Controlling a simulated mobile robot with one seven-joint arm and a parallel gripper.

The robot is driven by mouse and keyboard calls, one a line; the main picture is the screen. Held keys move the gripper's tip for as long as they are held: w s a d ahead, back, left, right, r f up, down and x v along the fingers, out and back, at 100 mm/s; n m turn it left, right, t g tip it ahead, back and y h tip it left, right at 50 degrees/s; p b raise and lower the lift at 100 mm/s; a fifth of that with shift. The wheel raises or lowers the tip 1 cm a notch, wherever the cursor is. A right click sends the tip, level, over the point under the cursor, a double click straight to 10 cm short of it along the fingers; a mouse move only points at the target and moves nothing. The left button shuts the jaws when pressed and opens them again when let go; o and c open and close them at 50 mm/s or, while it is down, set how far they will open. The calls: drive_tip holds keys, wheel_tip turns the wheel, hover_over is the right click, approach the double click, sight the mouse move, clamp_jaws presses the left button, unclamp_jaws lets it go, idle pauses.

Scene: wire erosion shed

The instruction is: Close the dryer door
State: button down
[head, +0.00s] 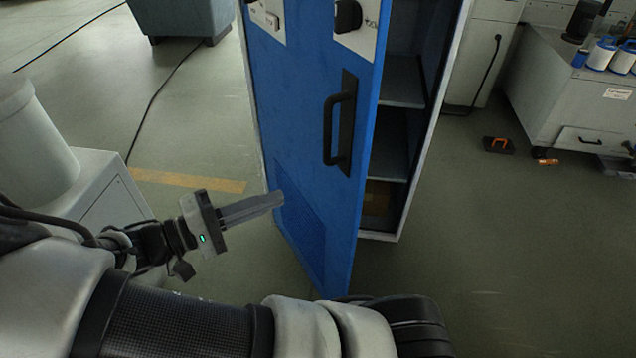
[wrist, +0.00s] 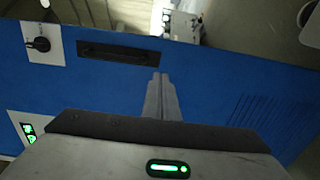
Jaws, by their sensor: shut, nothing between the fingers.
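The dryer door (head: 305,110) is a tall blue panel that stands partly open, with the shelves inside the dryer (head: 398,120) showing to its right. A black bar handle (head: 338,130) is on the door's outer face, near its right edge. My gripper (head: 281,199) is shut and empty, with its fingers pointing at the lower left part of the door's outer face. I cannot tell whether the fingertips touch it. In the wrist view, the blue door (wrist: 215,85) fills most of the picture, and the shut fingers (wrist: 160,77) point towards the handle plate (wrist: 118,53).
A grey cabinet (head: 570,100) with white and blue spools stands at the right. An orange and black item (head: 498,145) lies on the floor there. A teal box-like unit (head: 183,17) stands at the back left. Cables cross the floor. The floor right of the dryer is mostly clear.

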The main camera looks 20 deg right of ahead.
drive_tip(key=b, duration=0.3)
approach(343, 169)
drive_tip(key=d, duration=0.5)
drive_tip(key=shift+w+d+f, duration=0.15)
drive_tip(key=shift+d, duration=0.6)
drive_tip(key=shift+w, duration=0.1)
